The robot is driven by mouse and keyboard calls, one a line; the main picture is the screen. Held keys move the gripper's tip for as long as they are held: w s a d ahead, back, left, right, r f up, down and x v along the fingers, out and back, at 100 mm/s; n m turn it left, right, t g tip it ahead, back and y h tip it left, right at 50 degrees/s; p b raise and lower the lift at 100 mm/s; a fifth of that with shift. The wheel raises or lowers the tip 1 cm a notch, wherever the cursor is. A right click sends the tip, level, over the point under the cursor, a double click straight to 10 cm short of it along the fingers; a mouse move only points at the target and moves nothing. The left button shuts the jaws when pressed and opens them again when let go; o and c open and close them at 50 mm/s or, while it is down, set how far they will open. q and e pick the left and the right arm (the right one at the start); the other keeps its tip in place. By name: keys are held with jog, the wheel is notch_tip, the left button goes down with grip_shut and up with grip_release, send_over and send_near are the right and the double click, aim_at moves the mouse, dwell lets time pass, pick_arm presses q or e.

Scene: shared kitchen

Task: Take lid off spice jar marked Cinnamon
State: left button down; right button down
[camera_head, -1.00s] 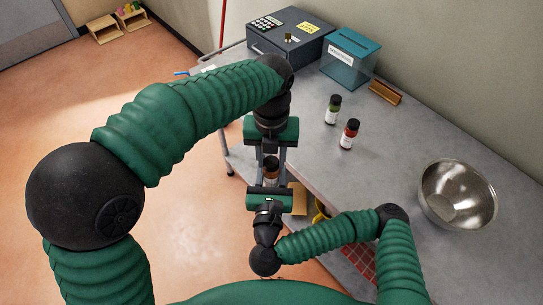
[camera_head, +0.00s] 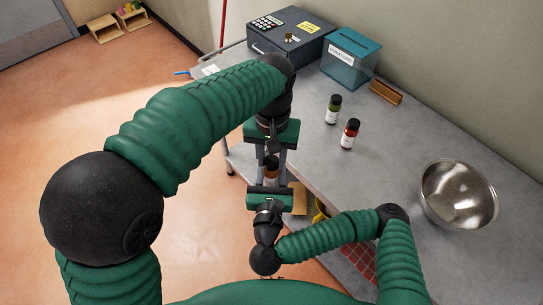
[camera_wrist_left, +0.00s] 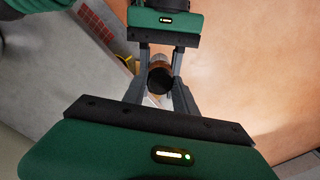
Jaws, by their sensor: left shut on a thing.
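A spice jar with brown contents (camera_head: 271,177) and a black lid (camera_head: 271,161) is held in the air between my two grippers, in front of the cart. Its label cannot be read. My left gripper (camera_head: 272,157) reaches it from the far side, with its fingers shut on the black lid. In the left wrist view the lid (camera_wrist_left: 160,80) faces the camera between the left fingers. My right gripper (camera_head: 271,182) comes from the near side, its fingers closed on either side of the jar body. I cannot tell whether the lid and jar are apart.
A green-filled jar (camera_head: 333,110) and a red-filled jar (camera_head: 349,134) stand on the grey counter. A steel bowl (camera_head: 458,194) is at right. A cash box (camera_head: 290,35), a clear donation box (camera_head: 350,58) and a small wooden holder (camera_head: 385,92) stand at the back.

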pick_arm(q)
jog(key=n, duration=0.6)
jog(key=shift+w+d+r+n, duration=0.15)
jog(key=shift+n, duration=0.15)
jog(key=n, duration=0.6)
jog(key=c, duration=1)
grip_release()
